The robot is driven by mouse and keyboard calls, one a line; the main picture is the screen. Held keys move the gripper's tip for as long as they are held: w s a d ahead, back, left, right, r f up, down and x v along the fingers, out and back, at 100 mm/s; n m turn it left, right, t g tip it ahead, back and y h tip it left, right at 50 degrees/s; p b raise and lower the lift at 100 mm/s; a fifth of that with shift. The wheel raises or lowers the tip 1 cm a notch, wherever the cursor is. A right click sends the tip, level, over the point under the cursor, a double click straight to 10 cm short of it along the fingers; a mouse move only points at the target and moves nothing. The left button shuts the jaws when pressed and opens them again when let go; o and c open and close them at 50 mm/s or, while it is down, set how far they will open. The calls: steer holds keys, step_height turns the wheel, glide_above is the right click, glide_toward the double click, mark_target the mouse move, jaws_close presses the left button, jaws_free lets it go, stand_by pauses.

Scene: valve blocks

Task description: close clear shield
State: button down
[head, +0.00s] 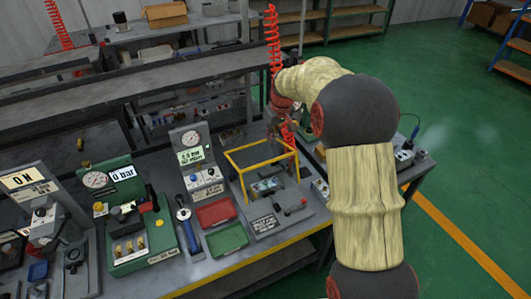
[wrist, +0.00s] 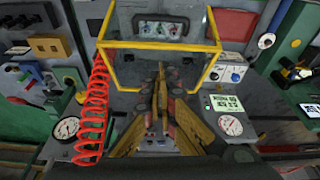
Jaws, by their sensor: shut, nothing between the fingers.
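The clear shield has a yellow frame (head: 250,146) and stands raised above a fixture on the bench in the head view. In the wrist view its yellow bar (wrist: 140,44) crosses the upper middle, with side bars running up and down from it. Small valve parts (head: 266,187) sit on the fixture below the frame, and fittings show through the clear panel in the wrist view. My gripper (wrist: 161,68) is shut and empty, its fingertips pointing toward the yellow bar. I cannot tell whether they touch it. In the head view my arm mostly hides the gripper, behind the shield.
A red coiled hose (wrist: 95,105) hangs left of my gripper in the wrist view. A gauge stand (head: 192,155), a red tray (head: 215,211) and a green tray (head: 226,238) stand left of the fixture. Green floor (head: 470,150) is open at right.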

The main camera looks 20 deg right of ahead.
steer(key=m, duration=0.1)
glide_toward(264, 170)
steer(key=w+d, duration=0.2)
steer(key=shift+w+d+f, duration=0.3)
steer(key=shift+d+f, duration=0.05)
steer(key=f, duration=0.1)
steer(key=s+f, duration=0.1)
steer(key=f, duration=0.2)
steer(key=shift+s, duration=0.4)
